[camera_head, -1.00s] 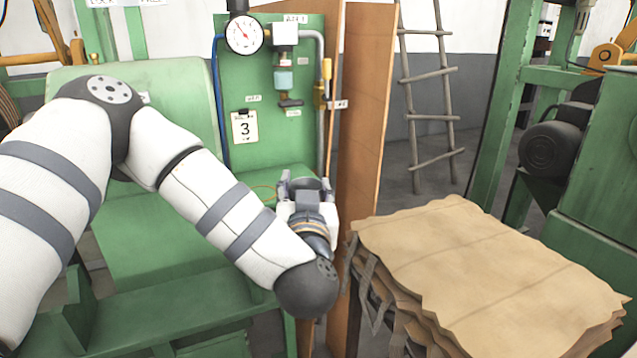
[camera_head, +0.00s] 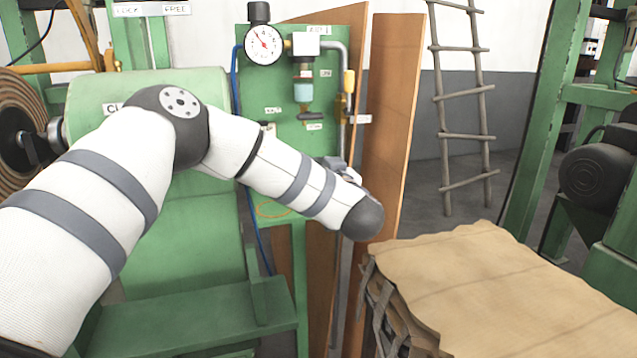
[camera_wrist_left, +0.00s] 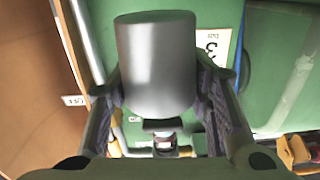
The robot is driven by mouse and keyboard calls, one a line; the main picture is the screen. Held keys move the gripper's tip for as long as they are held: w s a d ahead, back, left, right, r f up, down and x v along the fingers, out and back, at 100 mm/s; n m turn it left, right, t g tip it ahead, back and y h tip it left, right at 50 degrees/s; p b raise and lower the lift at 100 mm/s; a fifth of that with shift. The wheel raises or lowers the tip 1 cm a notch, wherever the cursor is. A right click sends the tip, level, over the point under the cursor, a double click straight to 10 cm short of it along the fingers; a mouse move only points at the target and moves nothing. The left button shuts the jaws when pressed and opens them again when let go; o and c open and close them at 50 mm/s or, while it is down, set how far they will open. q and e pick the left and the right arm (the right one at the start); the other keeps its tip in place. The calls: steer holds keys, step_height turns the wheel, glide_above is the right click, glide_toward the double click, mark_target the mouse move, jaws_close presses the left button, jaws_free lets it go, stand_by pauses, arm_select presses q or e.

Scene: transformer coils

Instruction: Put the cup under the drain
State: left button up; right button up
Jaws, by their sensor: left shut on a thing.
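The cup (camera_wrist_left: 157,62) is a plain grey metal cylinder in the left wrist view. My left gripper (camera_wrist_left: 158,95) is shut on it, one finger on each side. In the head view my left gripper (camera_head: 335,165) is mostly behind my own forearm, below and right of the drain; the cup cannot be made out there. The drain (camera_head: 308,116), with a dark lever, is at the bottom of a clear bluish bowl (camera_head: 303,92) on the green panel. In the wrist view the drain (camera_wrist_left: 163,126) shows just past the cup's edge. My right gripper is not in view.
A pressure gauge (camera_head: 264,44) and a grey pipe (camera_head: 343,75) flank the bowl. Brown boards (camera_head: 390,120) stand right of the panel. An orange ring (camera_head: 272,210) marks the green ledge. Stacked tan sheets (camera_head: 480,280) lie at the lower right.

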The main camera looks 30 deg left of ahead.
arm_select(q)
steer(key=f, duration=0.3)
steer(key=shift+w+a+f, duration=0.1)
steer(key=shift+w+f, duration=0.15)
steer(key=shift+f, duration=0.05)
steer(key=shift+r, duration=0.15)
steer(key=o, duration=1.1)
steer(key=shift+o, duration=0.2)
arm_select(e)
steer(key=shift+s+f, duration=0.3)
arm_select(q)
steer(key=shift+r, duration=0.1)
steer(key=v, duration=1.2)
steer(key=shift+p, duration=0.3)
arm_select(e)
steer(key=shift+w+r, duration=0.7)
